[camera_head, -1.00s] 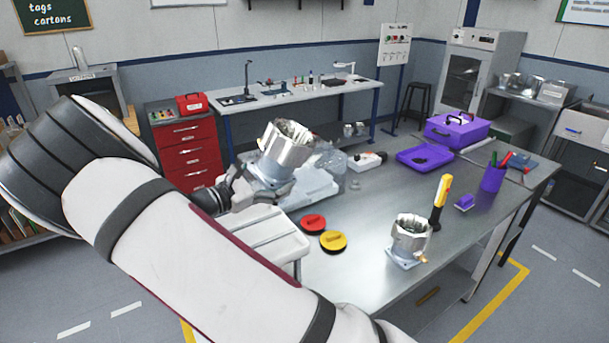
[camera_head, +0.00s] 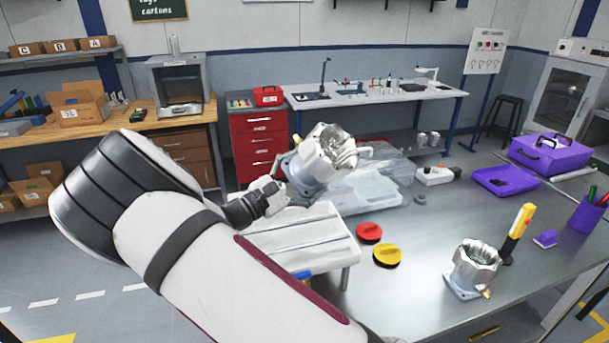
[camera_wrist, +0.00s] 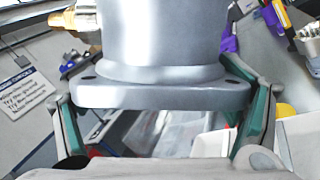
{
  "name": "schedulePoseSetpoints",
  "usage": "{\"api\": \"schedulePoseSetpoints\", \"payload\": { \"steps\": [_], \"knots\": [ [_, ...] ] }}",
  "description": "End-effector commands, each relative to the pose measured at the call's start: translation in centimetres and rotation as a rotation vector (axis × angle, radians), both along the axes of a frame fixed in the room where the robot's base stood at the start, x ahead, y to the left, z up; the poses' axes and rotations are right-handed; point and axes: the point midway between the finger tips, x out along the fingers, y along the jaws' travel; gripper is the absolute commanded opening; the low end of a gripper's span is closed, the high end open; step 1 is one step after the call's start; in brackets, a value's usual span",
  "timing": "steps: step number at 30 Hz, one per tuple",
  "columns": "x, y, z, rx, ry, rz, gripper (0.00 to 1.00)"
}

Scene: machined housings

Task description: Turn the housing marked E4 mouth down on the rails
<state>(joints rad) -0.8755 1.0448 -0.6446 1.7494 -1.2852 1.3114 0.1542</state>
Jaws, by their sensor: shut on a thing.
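My gripper (camera_head: 278,193) is shut on a silver machined housing (camera_head: 318,172), held in the air above the left end of the steel table. The housing is tilted, its open mouth facing up and to the right. In the wrist view its flange (camera_wrist: 160,94) lies between my two fingers, and a brass fitting (camera_wrist: 75,20) shows at upper left. No E4 mark is readable on it. A pale slotted stand (camera_head: 310,248), seemingly the rails, is below and in front of my gripper, partly hidden by my arm. A second housing (camera_head: 474,268) stands mouth up on the table, right.
A red disc (camera_head: 369,232) and a yellow disc (camera_head: 387,254) lie right of the stand. A clear-wrapped item (camera_head: 375,190) lies behind. A yellow tool (camera_head: 516,232), purple tray (camera_head: 492,182) and purple case (camera_head: 550,152) are farther right. The table's middle is mostly clear.

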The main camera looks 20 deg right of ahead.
Motion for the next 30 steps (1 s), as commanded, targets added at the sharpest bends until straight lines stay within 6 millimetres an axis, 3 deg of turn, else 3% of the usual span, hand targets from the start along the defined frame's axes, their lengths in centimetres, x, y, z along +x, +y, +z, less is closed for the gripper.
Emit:
{"api": "schedulePoseSetpoints", "payload": {
  "steps": [30],
  "knots": [
    [-0.03, -0.01, 0.23, 0.714, -1.201, 0.001, 0.25]
  ]
}}
